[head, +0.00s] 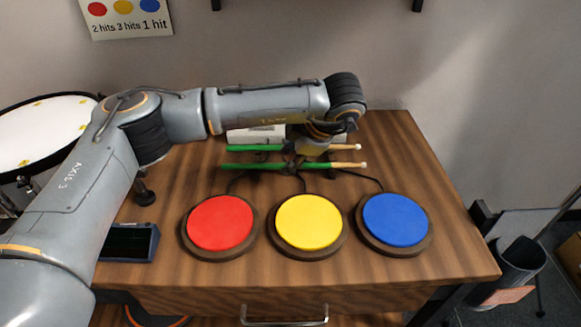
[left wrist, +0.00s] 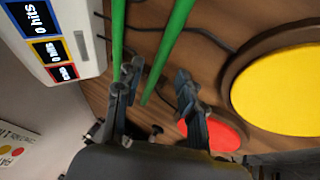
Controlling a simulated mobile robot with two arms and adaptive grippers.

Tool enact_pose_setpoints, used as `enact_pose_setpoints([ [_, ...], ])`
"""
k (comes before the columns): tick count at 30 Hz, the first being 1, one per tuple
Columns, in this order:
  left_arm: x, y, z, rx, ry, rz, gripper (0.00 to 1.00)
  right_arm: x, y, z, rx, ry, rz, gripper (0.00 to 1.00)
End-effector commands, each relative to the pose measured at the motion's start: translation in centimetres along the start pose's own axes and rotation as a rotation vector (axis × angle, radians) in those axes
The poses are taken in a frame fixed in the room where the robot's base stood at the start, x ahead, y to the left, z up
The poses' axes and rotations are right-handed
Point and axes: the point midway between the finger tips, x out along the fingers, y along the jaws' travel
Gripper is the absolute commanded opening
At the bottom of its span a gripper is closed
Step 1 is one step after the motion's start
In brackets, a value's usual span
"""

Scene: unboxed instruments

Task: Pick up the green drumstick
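Two green drumsticks with pale wooden tip ends lie side by side on the wooden table. The rear drumstick (head: 240,148) and the front drumstick (head: 243,166) both run left to right in the head view. My left gripper (head: 297,163) is over their middle, partly hiding them. In the left wrist view my left gripper (left wrist: 158,72) is open. One drumstick (left wrist: 168,48) runs between its fingers, and the other drumstick (left wrist: 118,40) passes behind the left finger. I cannot tell whether a finger touches either stick. My right gripper is not in view.
Red (head: 220,222), yellow (head: 308,221) and blue (head: 395,218) pads stand in front of the sticks, with cables behind them. A white box (left wrist: 58,45) with hit displays stands behind the sticks. A dark device (head: 128,242) sits at the table's left edge.

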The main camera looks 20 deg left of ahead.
Motion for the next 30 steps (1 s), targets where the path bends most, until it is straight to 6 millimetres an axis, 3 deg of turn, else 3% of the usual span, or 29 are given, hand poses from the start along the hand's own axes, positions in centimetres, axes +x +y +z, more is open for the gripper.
enact_pose_setpoints([
  [4,1.8,0.0,0.0,-0.002,0.0,-0.001,0.39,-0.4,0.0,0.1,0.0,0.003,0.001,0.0],
  [12,2.0,0.0,0.0,-0.001,-0.001,0.0,0.39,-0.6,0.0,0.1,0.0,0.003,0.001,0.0],
  [18,2.0,0.0,0.0,-0.001,-0.001,0.0,0.0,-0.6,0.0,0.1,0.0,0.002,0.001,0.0],
  [30,1.9,0.1,-0.1,-0.001,-0.001,0.001,0.0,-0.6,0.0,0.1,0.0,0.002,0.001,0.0],
])
